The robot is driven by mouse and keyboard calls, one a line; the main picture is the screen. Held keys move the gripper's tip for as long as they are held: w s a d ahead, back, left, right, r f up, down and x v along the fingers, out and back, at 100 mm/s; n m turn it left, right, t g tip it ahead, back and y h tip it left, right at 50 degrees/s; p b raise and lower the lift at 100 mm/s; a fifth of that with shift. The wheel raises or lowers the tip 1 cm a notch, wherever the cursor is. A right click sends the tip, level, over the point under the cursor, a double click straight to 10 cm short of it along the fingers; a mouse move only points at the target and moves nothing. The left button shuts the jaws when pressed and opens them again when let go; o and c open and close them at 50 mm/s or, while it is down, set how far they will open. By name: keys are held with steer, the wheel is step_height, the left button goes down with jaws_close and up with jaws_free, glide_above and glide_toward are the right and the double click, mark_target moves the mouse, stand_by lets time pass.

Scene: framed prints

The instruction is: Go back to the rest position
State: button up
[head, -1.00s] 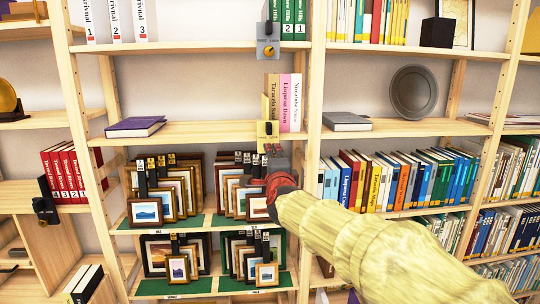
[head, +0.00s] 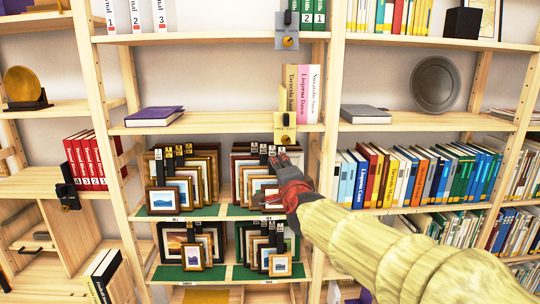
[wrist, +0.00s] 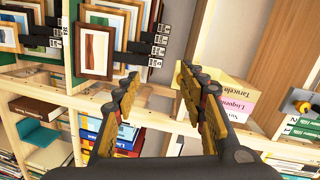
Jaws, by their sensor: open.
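My gripper (head: 284,170) is in front of the shelf bay with the framed prints, at the right end of the upper print row. In the wrist view my gripper (wrist: 160,85) has its two fingers apart with nothing between them. A small framed print (head: 266,188) stands at the front of the right upper group, just left of my gripper; it also shows in the wrist view (wrist: 97,42). A second small framed print (head: 162,200) fronts the left upper group. More small framed prints (head: 193,257) stand on the lower shelf. My gripper partly hides the right upper group.
Wooden shelf uprights (head: 332,80) stand close right of my gripper. Three upright books (head: 302,92) and a yellow-plated device (head: 285,128) are on the shelf above. Rows of books (head: 410,178) fill the right bay behind my arm. A purple book (head: 154,116) lies upper left.

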steer(key=s+a+f+n+g+y, duration=0.1)
steer(key=s+f+n+g+y, duration=0.1)
steer(key=s+f+n+g, duration=1.05)
steer(key=s+d+f+h, duration=0.1)
steer(key=s+d+f, duration=0.2)
steer(key=s, duration=0.6)
steer(key=s+d+f+n+t+h, duration=0.1)
steer(key=s+d+f, duration=0.2)
steer(key=s+d, duration=0.3)
steer(key=s+d+f+n+h, duration=0.1)
steer(key=s+d+f, duration=0.2)
steer(key=s, duration=1)
steer(key=shift+s+d+f+t+h, duration=0.3)
steer(key=shift+d+t+h, duration=0.1)
steer(key=shift+d, duration=0.4)
